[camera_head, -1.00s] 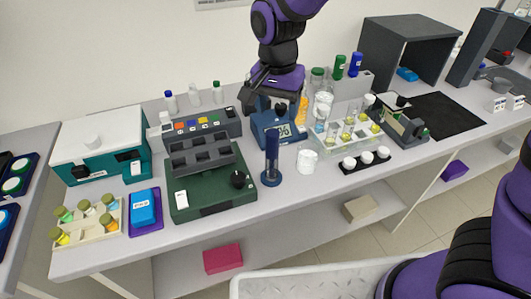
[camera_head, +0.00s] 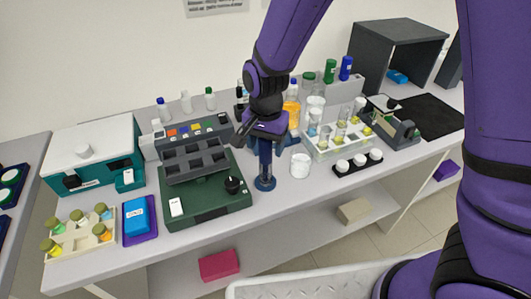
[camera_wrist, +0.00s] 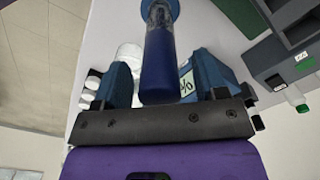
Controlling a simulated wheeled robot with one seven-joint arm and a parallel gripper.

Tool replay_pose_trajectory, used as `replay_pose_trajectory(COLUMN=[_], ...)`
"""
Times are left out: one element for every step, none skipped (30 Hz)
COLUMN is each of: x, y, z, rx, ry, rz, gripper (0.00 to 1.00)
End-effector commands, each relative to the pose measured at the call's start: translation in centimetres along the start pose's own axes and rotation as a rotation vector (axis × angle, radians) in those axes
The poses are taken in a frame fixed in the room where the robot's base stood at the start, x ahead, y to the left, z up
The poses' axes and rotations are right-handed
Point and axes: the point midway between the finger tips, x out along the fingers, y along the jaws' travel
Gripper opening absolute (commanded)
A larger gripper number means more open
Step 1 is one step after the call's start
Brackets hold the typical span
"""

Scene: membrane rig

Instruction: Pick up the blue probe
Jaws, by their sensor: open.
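The blue probe (camera_head: 265,158) is a dark blue upright cylinder in a round blue base (camera_head: 265,184) on the bench. My gripper (camera_head: 265,132) is at the probe's upper part and hides its top in the head view. In the wrist view the probe (camera_wrist: 158,62) lies between the two blue fingers of my open gripper (camera_wrist: 161,70), with its upper end close to the palm. Gaps show on both sides, so the fingers do not appear to press on it.
A green block (camera_head: 210,205) with a black knob stands left of the probe. A white cup (camera_head: 300,165) and a black rack of white-capped vials (camera_head: 358,163) stand to the right.

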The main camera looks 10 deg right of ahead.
Motion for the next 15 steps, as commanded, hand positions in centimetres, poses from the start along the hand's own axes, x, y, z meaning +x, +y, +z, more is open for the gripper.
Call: replay_pose_trajectory(x=[0.43,0.6,0.75,0.81,0.84,0.85,0.84,0.83,0.82,0.82,0.81,0.81,0.81,0.81,0.8], y=[0.0,0.0,0.0,0.0,-0.01,-0.01,-0.01,-0.01,-0.01,-0.01,-0.01,-0.01,-0.01,-0.01,-0.01], z=[-0.01,0.0,0.01,0.02,0.02,0.02,0.02,0.02,0.02,0.02,0.02,0.02,0.02,0.02,0.02], rx=[0.0,0.0,0.0,0.0,0.0,0.0,0.0,0.0,0.0,0.0,0.0,0.0,0.0,0.0,0.0], ry=[0.0,0.0,0.0,0.0,0.0,0.0,0.0,0.0,0.0,0.0,0.0,0.0,0.0,0.0,0.0], rz=[0.0,0.0,0.0,0.0,0.0,-0.001,-0.001,-0.001,-0.001,-0.001,-0.001,-0.001,-0.001,-0.001,-0.001], gripper=[0.66,0.66,0.66,0.66,0.66,0.66,0.66,0.66,0.66,0.66,0.59,0.5,0.43,0.36,0.27])
